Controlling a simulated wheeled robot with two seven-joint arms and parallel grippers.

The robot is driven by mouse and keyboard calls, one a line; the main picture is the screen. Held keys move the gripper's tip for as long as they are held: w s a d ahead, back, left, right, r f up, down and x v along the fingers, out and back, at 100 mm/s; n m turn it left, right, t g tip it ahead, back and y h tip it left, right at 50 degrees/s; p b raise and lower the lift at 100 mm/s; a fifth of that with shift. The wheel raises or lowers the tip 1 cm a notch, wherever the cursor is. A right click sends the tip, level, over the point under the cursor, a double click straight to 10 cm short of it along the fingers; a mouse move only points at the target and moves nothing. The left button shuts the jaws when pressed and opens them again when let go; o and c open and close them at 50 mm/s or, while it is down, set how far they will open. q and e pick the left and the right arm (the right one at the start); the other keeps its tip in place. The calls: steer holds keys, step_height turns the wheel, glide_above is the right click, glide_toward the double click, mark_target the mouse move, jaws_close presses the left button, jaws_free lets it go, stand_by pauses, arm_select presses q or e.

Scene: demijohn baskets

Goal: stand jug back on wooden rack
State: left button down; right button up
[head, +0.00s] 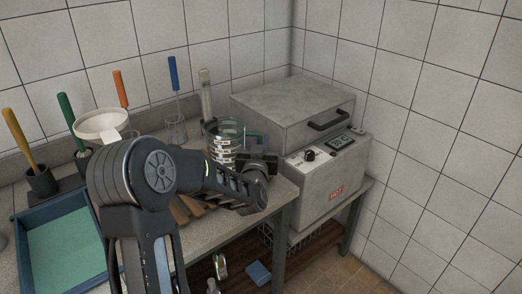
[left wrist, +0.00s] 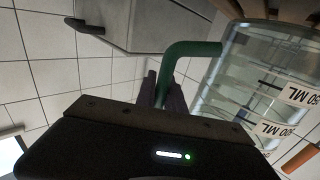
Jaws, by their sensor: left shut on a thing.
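The jug (head: 222,148) is clear, with white volume labels and a green handle. It is at the back of the counter beside the grey box machine. In the left wrist view the jug (left wrist: 250,75) fills the right side and looks tilted in the picture. My left gripper (head: 258,160) is shut on the green handle, its fingers (left wrist: 163,92) on either side of it. The wooden rack (head: 184,209) shows partly as brown slats below my arm. My arm hides the jug's base, so I cannot tell whether it touches the rack. My right gripper is out of view.
A grey lidded machine (head: 300,110) stands close right of the jug. A white funnel (head: 101,122), a blue tray (head: 62,240) and several brushes in holders are on the left. Bottles and a blue item (head: 258,273) sit on the lower shelf.

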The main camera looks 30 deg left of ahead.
arm_select(q)
step_height(320, 180, down, 3)
stand_by(0.3)
steer(key=shift+f, duration=0.1)
steer(key=c, duration=1.4)
jaws_free()
steer(key=shift+c, duration=0.2)
